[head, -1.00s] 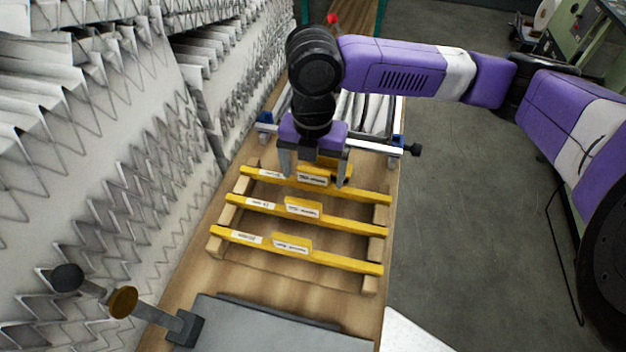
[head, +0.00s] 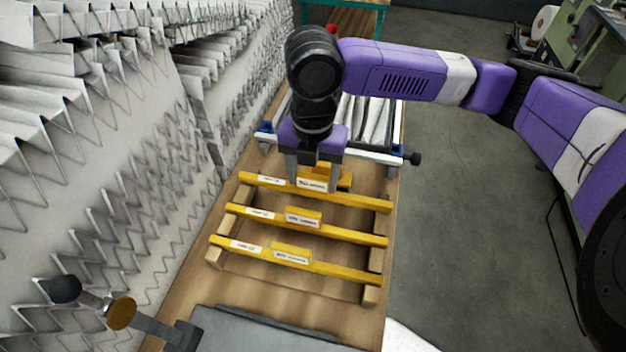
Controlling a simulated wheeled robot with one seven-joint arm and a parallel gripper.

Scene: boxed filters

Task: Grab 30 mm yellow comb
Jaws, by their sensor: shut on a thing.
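Three yellow combs lie across a wooden rack (head: 372,288), one behind the other. They are the far comb (head: 365,202), the middle comb (head: 355,235) and the near comb (head: 345,270). Each is a long bar with a raised centre block and white labels; the label print is too small to read, so I cannot tell which is 30 mm. My gripper (head: 313,184) points down at the far comb, its fingers shut on the raised centre block. The far comb still appears to lie on the rack. Part of the block's top is hidden behind my gripper.
A frame holding white pleated filter material (head: 368,115) stands just behind the rack. Tall pleated white sheets (head: 120,150) line the left side. A grey plate (head: 260,330) and a lever with a round knob (head: 65,289) are at the front. Open floor (head: 465,220) lies right.

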